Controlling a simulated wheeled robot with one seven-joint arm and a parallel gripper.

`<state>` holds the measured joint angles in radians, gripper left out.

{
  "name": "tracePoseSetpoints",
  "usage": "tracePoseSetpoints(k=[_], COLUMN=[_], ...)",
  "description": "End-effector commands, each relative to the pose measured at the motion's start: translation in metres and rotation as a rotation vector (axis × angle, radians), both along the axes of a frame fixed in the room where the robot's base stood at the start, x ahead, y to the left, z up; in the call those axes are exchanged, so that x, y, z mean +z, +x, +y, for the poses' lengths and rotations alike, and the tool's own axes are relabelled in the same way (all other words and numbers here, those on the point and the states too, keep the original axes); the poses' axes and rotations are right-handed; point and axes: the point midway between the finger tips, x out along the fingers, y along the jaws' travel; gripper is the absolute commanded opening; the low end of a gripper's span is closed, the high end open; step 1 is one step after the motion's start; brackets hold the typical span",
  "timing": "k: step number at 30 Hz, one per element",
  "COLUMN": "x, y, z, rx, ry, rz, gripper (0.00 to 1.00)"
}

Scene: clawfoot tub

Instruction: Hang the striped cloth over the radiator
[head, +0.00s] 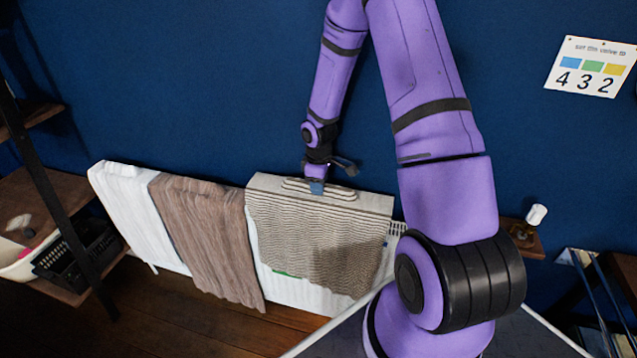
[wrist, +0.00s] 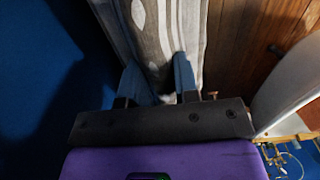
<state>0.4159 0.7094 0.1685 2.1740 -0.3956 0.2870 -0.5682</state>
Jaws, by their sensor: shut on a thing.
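The striped cloth (head: 310,245), beige with dark wavy lines, hangs down the front of the white radiator (head: 300,292), with its upper part lying across the top. My gripper (head: 317,187) is at the cloth's top edge, shut on it. In the wrist view the two blue fingers of my gripper (wrist: 158,82) stand on either side of a patterned grey-white fold of the cloth (wrist: 160,35). The back side of the cloth, behind the radiator, is hidden. Most of the radiator is covered by cloths.
A brown cloth (head: 207,235) and a white cloth (head: 130,215) hang to the left of the striped one. A shelf with a black basket (head: 80,253) stands at far left. A small wooden shelf holds a white-topped bottle (head: 535,216) at right. A blue wall (head: 220,80) is close behind.

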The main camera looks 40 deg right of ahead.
Motion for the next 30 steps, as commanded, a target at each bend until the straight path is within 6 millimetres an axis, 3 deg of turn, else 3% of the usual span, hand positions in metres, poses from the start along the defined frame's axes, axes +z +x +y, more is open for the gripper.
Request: tracePoseSetpoints(k=[16, 30], x=[-0.035, -0.038], y=[0.000, 0.000], z=[0.000, 0.000], rx=[0.001, 0.001], ry=[0.000, 0.000], rz=[0.001, 0.000], gripper=[0.00, 0.00])
